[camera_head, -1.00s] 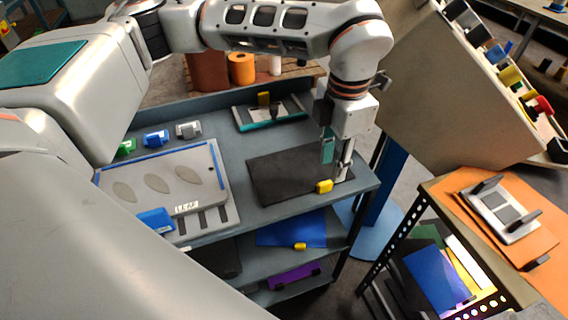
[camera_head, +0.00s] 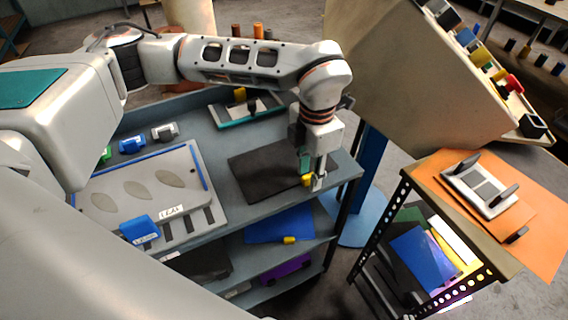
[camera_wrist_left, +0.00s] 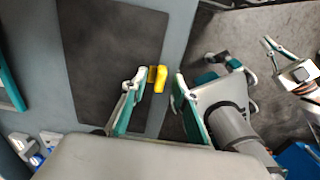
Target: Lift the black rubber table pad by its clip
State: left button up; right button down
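The black rubber table pad (camera_head: 265,170) lies flat on the upper shelf of the grey-blue rack, and it also shows in the left wrist view (camera_wrist_left: 110,50). Its yellow clip (camera_wrist_left: 161,78) sits at the pad's edge, at the near right corner in the head view (camera_head: 306,180). My left gripper (camera_wrist_left: 160,82) is open, with one finger on each side of the clip. A gap shows beside the right finger; contact on the left is unclear. In the head view the left gripper (camera_head: 312,178) partly covers that corner. My right gripper is not in the head view; gripper-like parts appear at the wrist view's right, their state unclear.
A grey die board (camera_head: 205,220) marked LEAF lies left of the pad. A teal-edged tray (camera_head: 240,112) stands behind it. A blue sheet with a yellow clip (camera_head: 289,240) lies on the shelf below. A large tan panel (camera_head: 420,80) rises close to the arm's right.

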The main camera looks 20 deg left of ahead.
pick_arm(q)
grip_shut()
